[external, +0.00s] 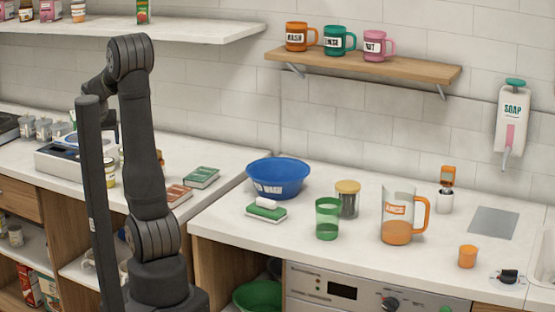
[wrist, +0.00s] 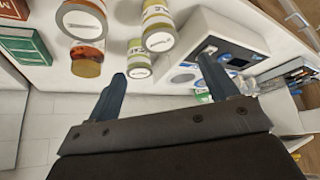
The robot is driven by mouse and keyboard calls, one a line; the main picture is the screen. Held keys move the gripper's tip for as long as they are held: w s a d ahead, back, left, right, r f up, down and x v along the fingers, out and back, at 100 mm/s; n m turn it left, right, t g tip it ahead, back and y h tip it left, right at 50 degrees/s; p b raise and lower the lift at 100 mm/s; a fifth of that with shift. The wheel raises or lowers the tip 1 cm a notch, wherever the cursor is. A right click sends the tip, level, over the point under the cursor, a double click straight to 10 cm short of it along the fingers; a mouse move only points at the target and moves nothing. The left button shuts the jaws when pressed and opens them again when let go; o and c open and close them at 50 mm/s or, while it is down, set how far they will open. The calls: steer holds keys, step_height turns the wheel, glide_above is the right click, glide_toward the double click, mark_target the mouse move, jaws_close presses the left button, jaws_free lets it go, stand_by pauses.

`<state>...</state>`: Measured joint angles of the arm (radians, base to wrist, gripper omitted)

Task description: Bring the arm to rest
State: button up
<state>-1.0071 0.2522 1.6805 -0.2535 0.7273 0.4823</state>
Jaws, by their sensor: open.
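My arm (external: 138,150) stands upright at the left of the external view, folded over at its top elbow. In the external view its gripper end is mostly hidden behind my own dark links. In the wrist view my gripper (wrist: 163,72) shows two dark blue fingers spread wide apart, with nothing held between them. Beyond the fingers are jars with pale labels, one jar (wrist: 158,28) near the middle and another (wrist: 82,20) to its left. A white device (wrist: 228,40) with a dark panel lies behind the right finger.
The left counter holds a scale-like device (external: 62,160) and green and red boxes (external: 201,178). The right counter holds a blue bowl (external: 278,178), a green cup (external: 328,218) and an orange-handled jug (external: 398,215). A wall shelf (external: 365,66) carries three mugs.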

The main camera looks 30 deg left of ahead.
mark_target(106, 161)
steer(key=shift+s+r, duration=0.1)
steer(key=shift+r, duration=0.15)
steer(key=shift+f, duration=0.15)
steer(key=x, duration=1.2)
steer(key=shift+f, duration=0.15)
step_height(106, 161, up, 2)
steer(key=shift+r, duration=0.65)
